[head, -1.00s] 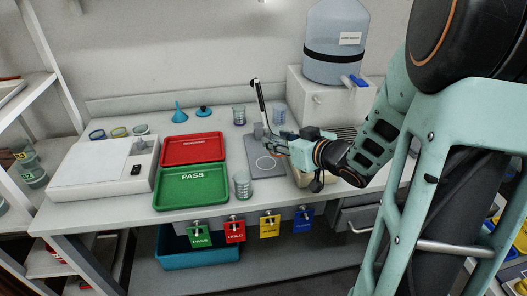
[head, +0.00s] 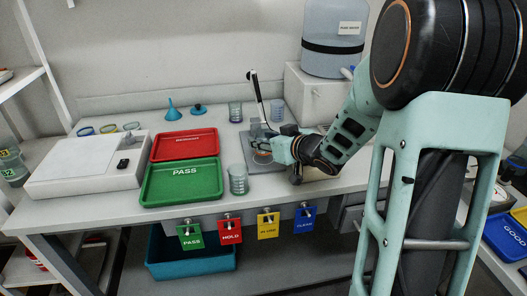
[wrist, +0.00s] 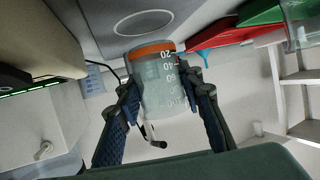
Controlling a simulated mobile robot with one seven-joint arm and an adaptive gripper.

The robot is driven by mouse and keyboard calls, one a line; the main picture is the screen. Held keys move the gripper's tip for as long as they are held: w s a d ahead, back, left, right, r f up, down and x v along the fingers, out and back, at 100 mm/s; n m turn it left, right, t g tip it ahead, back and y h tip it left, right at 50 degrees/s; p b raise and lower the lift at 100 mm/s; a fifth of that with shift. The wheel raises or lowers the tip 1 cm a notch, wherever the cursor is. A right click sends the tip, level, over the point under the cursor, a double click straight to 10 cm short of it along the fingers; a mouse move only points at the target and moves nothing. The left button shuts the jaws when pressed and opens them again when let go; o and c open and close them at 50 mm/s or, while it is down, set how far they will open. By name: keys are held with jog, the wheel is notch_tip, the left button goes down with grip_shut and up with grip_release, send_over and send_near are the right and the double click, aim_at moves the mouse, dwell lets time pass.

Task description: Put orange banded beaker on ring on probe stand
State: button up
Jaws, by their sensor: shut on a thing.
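The orange banded beaker (wrist: 158,80) is clear glass with white graduation marks and an orange band at the end facing the grey plate. My gripper (wrist: 165,88) is shut on it, one finger on each side of its wall. In the head view my gripper (head: 270,152) is over the grey plate of the probe stand (head: 258,130), and only a bit of orange shows there. In the wrist view the ring (wrist: 143,22) is a pale outline on the plate, apart from the beaker's banded end.
A clear beaker (head: 238,179) stands just left of the plate, beside the green PASS tray (head: 180,181). Two more glasses (head: 235,112) (head: 277,110) stand behind. The probe (head: 258,98) leans up from the stand. A white box with a water container (head: 334,45) is behind right.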

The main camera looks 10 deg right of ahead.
jog(key=shift+f+b, duration=0.7)
jog(key=shift+f, duration=0.4)
jog(key=shift+f, duration=0.15)
jog(key=o, duration=1.2)
jog(key=shift+r, duration=0.3)
jog(key=p+v, duration=0.3)
jog(key=v, duration=0.9)
jog(key=shift+f, duration=0.15)
